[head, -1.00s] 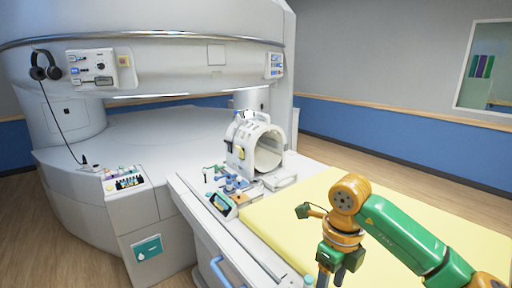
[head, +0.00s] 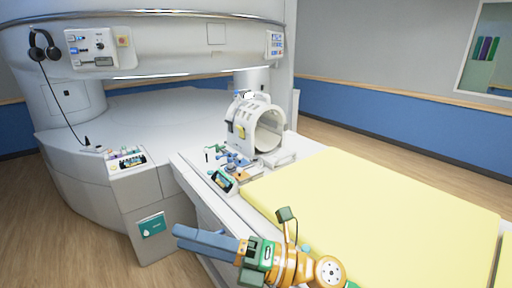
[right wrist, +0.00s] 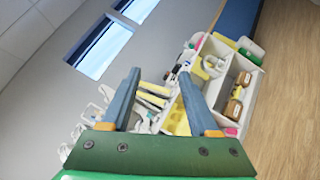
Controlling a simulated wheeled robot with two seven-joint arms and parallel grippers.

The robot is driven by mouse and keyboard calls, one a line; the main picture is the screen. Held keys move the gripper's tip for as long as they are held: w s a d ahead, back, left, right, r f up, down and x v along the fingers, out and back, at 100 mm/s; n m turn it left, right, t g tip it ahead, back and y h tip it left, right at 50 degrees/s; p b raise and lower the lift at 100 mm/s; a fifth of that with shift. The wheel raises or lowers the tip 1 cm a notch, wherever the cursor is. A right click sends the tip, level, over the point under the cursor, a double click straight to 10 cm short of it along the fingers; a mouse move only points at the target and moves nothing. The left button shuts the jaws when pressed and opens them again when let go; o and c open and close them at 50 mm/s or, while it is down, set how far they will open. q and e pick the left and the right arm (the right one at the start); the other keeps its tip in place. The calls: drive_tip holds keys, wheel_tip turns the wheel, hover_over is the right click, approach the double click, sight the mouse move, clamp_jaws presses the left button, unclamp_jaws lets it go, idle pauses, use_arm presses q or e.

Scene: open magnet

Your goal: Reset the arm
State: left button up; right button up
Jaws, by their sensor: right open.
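My right arm comes in from the bottom of the head view, its orange and green wrist low beside the bed's front edge. My right gripper (head: 182,237) points left with its blue-grey fingers, in front of the scanner's side. In the right wrist view the two fingers (right wrist: 159,76) stand apart with nothing held between them. My left gripper is not in view.
The white open magnet (head: 160,50) fills the back left. A bed with a yellow pad (head: 370,195) lies right, with a white ring-shaped coil (head: 262,125) and small items at its far end. The right wrist view shows a stocked white shelf unit (right wrist: 235,75).

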drive_tip(key=w+d+f+m+t+h, duration=0.1)
drive_tip(key=w+d+m+t+h, duration=0.4)
drive_tip(key=m+t, duration=0.55)
drive_tip(key=w+d+f+m+t+h, duration=0.1)
drive_tip(key=w+d+m+t+h, duration=0.5)
drive_tip(key=m, duration=0.7)
drive_tip(key=s+d+f+m+g+h, duration=0.35)
drive_tip(key=d+f+m+h, duration=0.6)
drive_tip(key=d+f, duration=0.35)
drive_tip(key=s+d+f+m+g, duration=0.1)
drive_tip(key=s+f+m+g, duration=0.1)
drive_tip(key=s+f+g, duration=0.6)
drive_tip(key=s+d+f+m+g, duration=0.2)
drive_tip(key=s+f+g, duration=0.2)
drive_tip(key=s+f, duration=0.75)
drive_tip(key=s+f+g+b, duration=0.1)
drive_tip(key=s+f+b, duration=0.15)
drive_tip(key=f, duration=0.65)
drive_tip(key=s+f+b, duration=0.2)
drive_tip(key=f+b, duration=0.1)
drive_tip(key=f, duration=0.7)
drive_tip(key=s+d+f+g+b, duration=0.1)
drive_tip(key=s+f+b, duration=0.3)
drive_tip(key=s+f, duration=0.8)
wheel_tip(320, 180, down, 4)
drive_tip(key=shift+s+d+r+g, duration=0.1)
drive_tip(key=shift+s+d+g, duration=0.15)
drive_tip(key=shift+d+g, duration=0.1)
